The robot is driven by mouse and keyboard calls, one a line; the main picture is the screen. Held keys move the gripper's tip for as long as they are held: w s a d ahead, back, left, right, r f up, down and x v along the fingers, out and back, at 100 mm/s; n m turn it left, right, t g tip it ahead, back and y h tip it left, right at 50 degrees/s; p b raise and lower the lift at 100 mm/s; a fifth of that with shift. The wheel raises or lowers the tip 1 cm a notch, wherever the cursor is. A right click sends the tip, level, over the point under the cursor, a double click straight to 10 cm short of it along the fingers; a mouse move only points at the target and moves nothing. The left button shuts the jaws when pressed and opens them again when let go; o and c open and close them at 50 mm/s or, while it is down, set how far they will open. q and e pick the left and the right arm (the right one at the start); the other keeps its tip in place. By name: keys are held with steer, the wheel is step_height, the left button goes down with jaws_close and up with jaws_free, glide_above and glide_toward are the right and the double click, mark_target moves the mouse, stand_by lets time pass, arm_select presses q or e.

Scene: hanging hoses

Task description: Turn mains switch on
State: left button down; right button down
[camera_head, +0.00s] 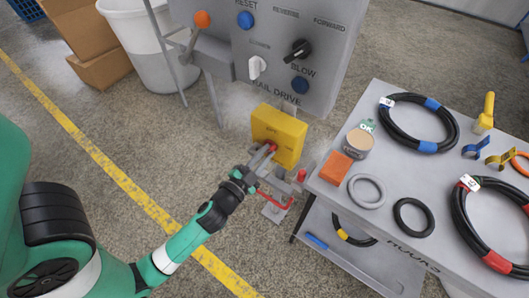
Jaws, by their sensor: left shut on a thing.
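The mains switch appears to be the yellow box (283,131) with a red handle (271,147) on its front, below the grey control panel. My left gripper (264,157) reaches up from the lower left and is shut on the red handle. The fingers hide part of the handle, so its exact angle is hard to tell. My right gripper is not in view.
The grey control panel (335,50) above carries buttons and knobs. A red bent bar (277,201) sits just right of my left wrist. A grey table (335,203) with hoses and small parts stands close on the right. A white bin (137,45) stands upper left.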

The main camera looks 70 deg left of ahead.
arm_select(q)
steer(key=shift+m, duration=0.6)
steer(key=c, duration=0.8)
jaws_free()
steer(key=shift+c, duration=0.2)
steer(key=b+v, duration=0.5)
steer(key=v, duration=0.6)
steer(key=shift+s+d, duration=0.2)
steer(key=shift+s, duration=0.05)
